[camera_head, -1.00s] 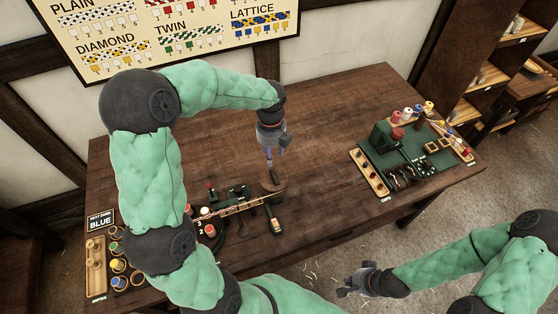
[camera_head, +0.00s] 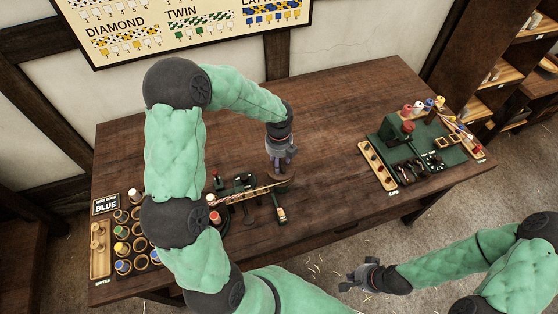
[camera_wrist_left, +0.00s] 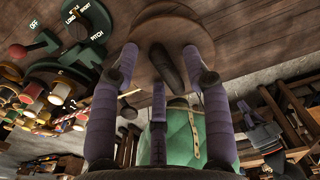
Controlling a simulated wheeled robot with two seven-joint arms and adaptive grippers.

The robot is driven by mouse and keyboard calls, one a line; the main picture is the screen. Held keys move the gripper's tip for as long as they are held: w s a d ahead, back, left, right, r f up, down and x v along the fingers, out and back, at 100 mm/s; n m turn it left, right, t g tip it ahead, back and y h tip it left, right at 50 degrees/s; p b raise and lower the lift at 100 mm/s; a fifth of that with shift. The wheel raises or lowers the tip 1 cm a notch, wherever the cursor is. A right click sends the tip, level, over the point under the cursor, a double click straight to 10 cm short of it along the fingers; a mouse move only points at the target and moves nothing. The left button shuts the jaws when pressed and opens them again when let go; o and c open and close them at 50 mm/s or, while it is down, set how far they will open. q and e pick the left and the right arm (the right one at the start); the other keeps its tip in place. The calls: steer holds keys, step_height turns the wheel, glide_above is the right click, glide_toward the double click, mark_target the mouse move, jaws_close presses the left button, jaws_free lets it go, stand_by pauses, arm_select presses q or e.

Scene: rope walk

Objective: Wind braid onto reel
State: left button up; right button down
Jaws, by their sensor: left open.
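The reel (camera_head: 284,184) is a round wooden disc on the bench beside the small dark braiding machine (camera_head: 240,184). A pale braid (camera_head: 245,195) runs from the machine's left part to the reel. My left gripper (camera_head: 281,168) points down just over the reel and partly hides it. In the left wrist view the wooden reel disc (camera_wrist_left: 205,28) fills the top, with a dark peg (camera_wrist_left: 165,68) between the open, purple-grey fingers. I cannot tell whether they touch the peg. My right gripper (camera_head: 347,284) is off the bench's front edge, empty, its fingers spread.
Several bobbins (camera_head: 122,248) and a "BLUE" sign (camera_head: 106,204) stand at the bench's left end. A green board (camera_head: 440,150) with spools and a wooden cup rack (camera_head: 376,168) is at the right. The bench (camera_head: 340,120) is bare at the back middle.

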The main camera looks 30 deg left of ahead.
arm_select(q)
jaws_close()
steer(key=shift+n, duration=0.3)
